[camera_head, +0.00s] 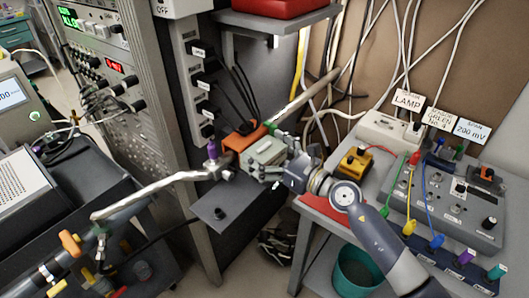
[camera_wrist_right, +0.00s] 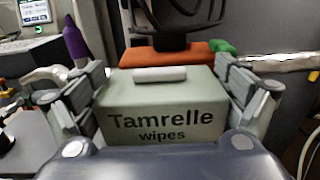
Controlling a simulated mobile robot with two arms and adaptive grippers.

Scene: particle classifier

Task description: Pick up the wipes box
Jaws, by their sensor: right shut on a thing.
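The wipes box (camera_head: 266,152) is a pale grey-green box marked "Tamrelle wipes". It is between the fingers of my right gripper (camera_head: 270,172), near the middle of the head view. In the right wrist view the wipes box (camera_wrist_right: 165,112) shows its lettered face and a pale roll-shaped strip on top. The right gripper (camera_wrist_right: 165,105) has one finger on each side of it and is shut on it. I cannot tell whether the box's underside touches anything. My left gripper is not in view.
An orange block (camera_head: 243,135) and a metal pipe (camera_head: 160,185) are close behind and left of the box. A dark shelf (camera_head: 238,205) is below it. A bench with a grey control panel (camera_head: 450,205) and cables stands right, above a teal bin (camera_head: 358,272).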

